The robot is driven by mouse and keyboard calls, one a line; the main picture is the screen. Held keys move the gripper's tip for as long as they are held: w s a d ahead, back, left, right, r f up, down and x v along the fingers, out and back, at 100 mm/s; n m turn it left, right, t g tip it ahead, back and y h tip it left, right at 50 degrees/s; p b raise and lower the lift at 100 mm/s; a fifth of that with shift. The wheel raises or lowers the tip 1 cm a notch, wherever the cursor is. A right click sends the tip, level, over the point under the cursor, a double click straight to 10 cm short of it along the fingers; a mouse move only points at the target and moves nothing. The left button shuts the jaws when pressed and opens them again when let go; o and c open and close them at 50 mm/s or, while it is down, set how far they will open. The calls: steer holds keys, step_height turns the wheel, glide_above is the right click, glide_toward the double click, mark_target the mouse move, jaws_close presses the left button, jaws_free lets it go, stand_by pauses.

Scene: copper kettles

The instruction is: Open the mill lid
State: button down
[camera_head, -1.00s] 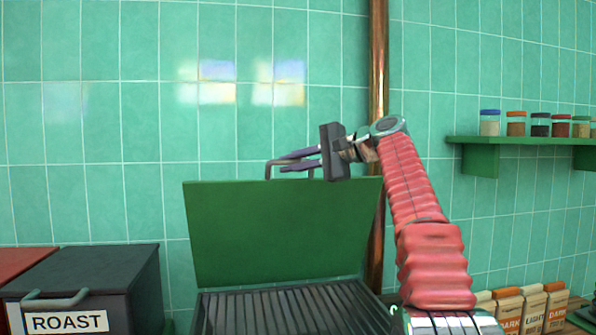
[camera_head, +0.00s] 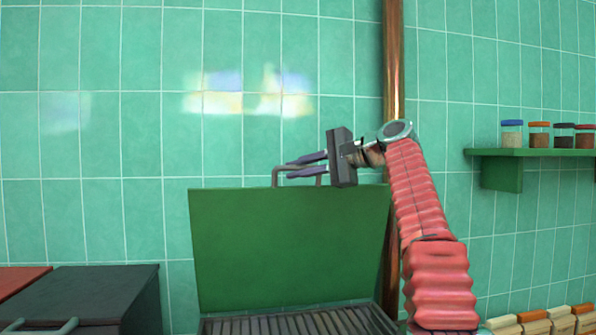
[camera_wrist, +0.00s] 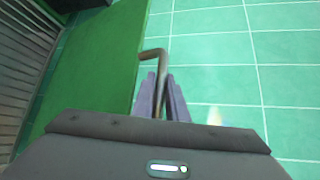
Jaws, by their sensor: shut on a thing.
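The green mill lid (camera_head: 285,245) stands raised, close to upright, above a box with a dark slatted top (camera_head: 290,322). A grey bar handle (camera_head: 275,178) sits on the lid's upper edge. My gripper (camera_head: 297,166) is at that handle, its two purple fingers shut on it. In the wrist view the fingers (camera_wrist: 160,98) close around the handle (camera_wrist: 152,55), and the lid (camera_wrist: 95,70) slants away on the left. Part of the handle is hidden by the fingers.
A dark bin (camera_head: 90,295) stands at the lower left beside a red one (camera_head: 18,280). A copper pipe (camera_head: 393,60) runs up the tiled wall behind my arm. A green shelf (camera_head: 530,153) with several jars is at the right.

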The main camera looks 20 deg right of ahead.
steer(key=shift+a+f, duration=0.2)
steer(key=shift+a, duration=0.1)
steer(key=c, duration=2)
jaws_free()
steer(key=shift+w, duration=0.1)
steer(key=shift+c, duration=0.2)
steer(key=shift+o, duration=1.4)
steer(key=shift+d+r, duration=0.1)
steer(key=shift+d, duration=0.1)
steer(key=v, duration=1.3)
steer(key=shift+s+d, duration=0.25)
steer(key=shift+s, duration=0.1)
